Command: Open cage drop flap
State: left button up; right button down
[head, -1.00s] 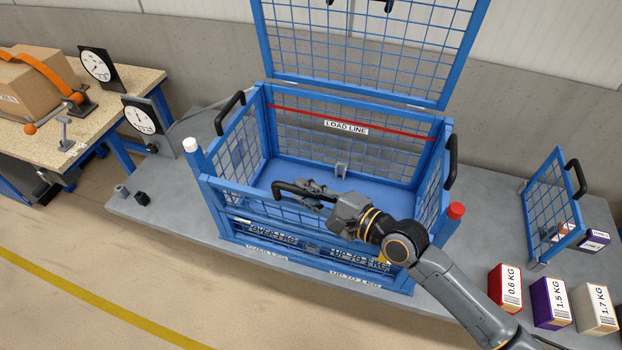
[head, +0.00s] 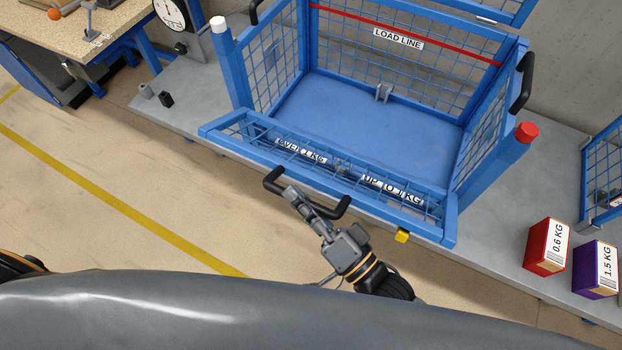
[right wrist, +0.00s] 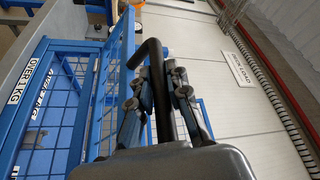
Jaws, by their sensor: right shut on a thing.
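The blue wire-mesh cage (head: 222,72) stands on a grey bench, its front drop flap (head: 428,236) tilted outward and down toward me. A black bar handle (head: 273,181) sticks out from the flap's outer edge. My right gripper (head: 293,194) is shut on this handle, near its left part. In the right wrist view the fingers (right wrist: 160,90) close around the black handle (right wrist: 150,50), beside the blue mesh. Labels "OVER 1 KG" and "UP TO 1 KG" show at the flap. My left gripper is out of view.
The cage floor (head: 360,112) looks empty. A red box (head: 541,250) and a purple box (head: 590,272) stand on the bench at right. A yellow block (head: 402,236) is by the cage front. Open floor lies in front, left. My own grey body fills the bottom.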

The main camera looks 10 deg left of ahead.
jog(key=s+a+f+n+g+y+b, duration=0.1)
jog(key=s+f+n+y+b, duration=0.1)
jog(key=f+n+b, duration=0.4)
jog(key=shift+s+f+y+b, duration=0.3)
jog(key=shift+s+f+b, duration=0.55)
jog(key=shift+f, duration=1)
jog(key=shift+w, duration=0.25)
jog(key=c, duration=1.3)
grip_release()
jog(key=v, duration=1.2)
